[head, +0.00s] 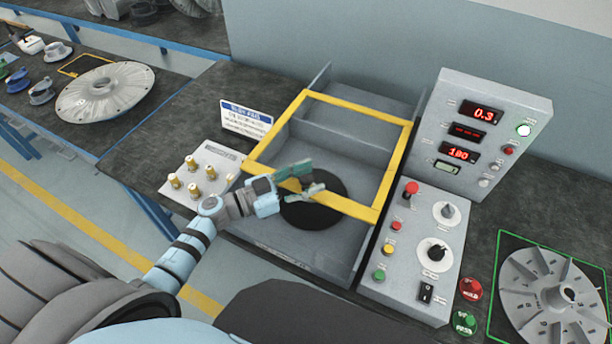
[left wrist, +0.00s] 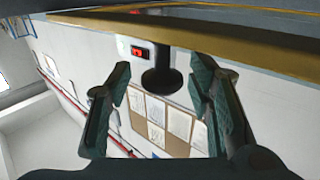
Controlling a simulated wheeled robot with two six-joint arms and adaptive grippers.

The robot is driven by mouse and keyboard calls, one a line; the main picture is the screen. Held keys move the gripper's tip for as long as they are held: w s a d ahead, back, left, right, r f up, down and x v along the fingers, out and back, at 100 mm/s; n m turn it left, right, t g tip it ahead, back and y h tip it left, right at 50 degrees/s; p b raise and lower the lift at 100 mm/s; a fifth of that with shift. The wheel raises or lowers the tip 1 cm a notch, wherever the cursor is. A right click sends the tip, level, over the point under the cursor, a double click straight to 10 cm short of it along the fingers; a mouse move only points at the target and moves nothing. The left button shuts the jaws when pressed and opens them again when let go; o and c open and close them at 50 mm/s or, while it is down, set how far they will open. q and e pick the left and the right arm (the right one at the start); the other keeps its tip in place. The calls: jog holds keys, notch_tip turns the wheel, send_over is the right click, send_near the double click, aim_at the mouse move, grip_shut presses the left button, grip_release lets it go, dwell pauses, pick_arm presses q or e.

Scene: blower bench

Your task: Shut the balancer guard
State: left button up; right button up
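The balancer guard (head: 346,205) is a yellow-edged frame over the grey balancer bed (head: 275,232). Its front bar crosses above a black round plate (head: 312,212), and the front of the bed is uncovered. My left gripper (head: 304,181) is at that front bar, its two green fingers apart. In the left wrist view the yellow bar (left wrist: 230,30) runs across the top. A black knob (left wrist: 162,68) projects from it, in the gap between the open fingers of my left gripper (left wrist: 163,98); I see no finger touching it. My right gripper is not in view.
The control box (head: 412,250) and display panel (head: 495,135) stand right of the bed. A plate with brass weights (head: 203,175) and a sign (head: 246,118) are at its left. A finned disc (head: 555,300) lies at the far right, a large grey disc (head: 112,92) on the left bench.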

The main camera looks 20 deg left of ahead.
pick_arm(q)
jog(key=shift+r, duration=0.1)
notch_tip(320, 180, up, 10)
jog(key=shift+f, duration=0.1)
dwell(0.3)
